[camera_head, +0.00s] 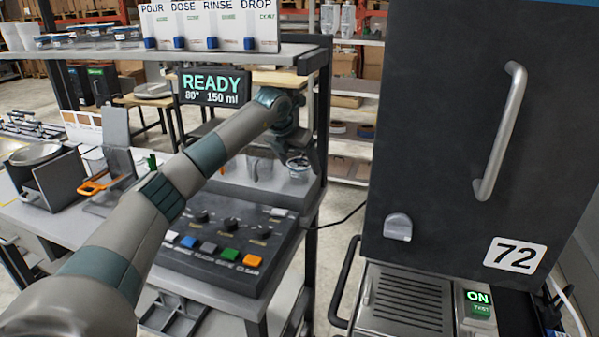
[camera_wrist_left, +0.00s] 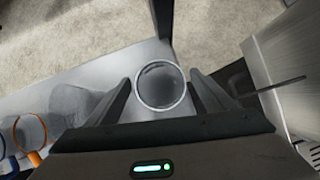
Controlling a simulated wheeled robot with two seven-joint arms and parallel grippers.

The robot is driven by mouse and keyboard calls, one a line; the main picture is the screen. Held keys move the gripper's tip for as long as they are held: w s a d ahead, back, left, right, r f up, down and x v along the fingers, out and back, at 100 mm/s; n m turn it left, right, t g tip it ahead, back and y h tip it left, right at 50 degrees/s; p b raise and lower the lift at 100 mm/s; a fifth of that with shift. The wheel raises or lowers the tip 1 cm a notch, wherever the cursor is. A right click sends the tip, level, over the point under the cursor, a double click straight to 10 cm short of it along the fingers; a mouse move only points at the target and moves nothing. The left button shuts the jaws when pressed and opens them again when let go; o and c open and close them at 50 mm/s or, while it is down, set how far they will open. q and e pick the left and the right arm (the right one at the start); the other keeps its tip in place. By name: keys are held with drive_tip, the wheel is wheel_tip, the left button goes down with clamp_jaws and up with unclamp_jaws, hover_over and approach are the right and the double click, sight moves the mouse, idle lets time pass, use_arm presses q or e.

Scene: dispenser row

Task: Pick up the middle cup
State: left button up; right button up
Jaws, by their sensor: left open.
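A clear cup (camera_head: 298,172) with a pale rim stands on the grey shelf (camera_head: 262,188) at the dispenser. My left gripper (camera_head: 305,151) is at this cup, coming down over it from behind my arm. In the left wrist view, the cup's round rim (camera_wrist_left: 161,87) sits between the two open fingers of my left gripper (camera_wrist_left: 160,92), with a gap on each side. Another translucent cup (camera_head: 259,166) stands to its left, partly hidden by my arm. I cannot tell which cup is the middle one. My right gripper is not in view.
A dark cabinet (camera_head: 440,130) marked 72 stands close on the right. A button panel (camera_head: 225,245) lies below the shelf. A READY display (camera_head: 212,87) hangs above. An orange-handled tool (camera_head: 95,186) lies at the left. In the wrist view, an orange ring (camera_wrist_left: 30,135) shows at lower left.

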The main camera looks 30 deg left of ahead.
use_arm(q)
drive_tip(key=shift+w+f, duration=0.15)
drive_tip(key=shift+f, duration=0.1)
drive_tip(key=shift+c, duration=0.2)
drive_tip(key=c, duration=1.1)
drive_tip(key=shift+o, duration=0.2)
drive_tip(key=shift+r, duration=0.15)
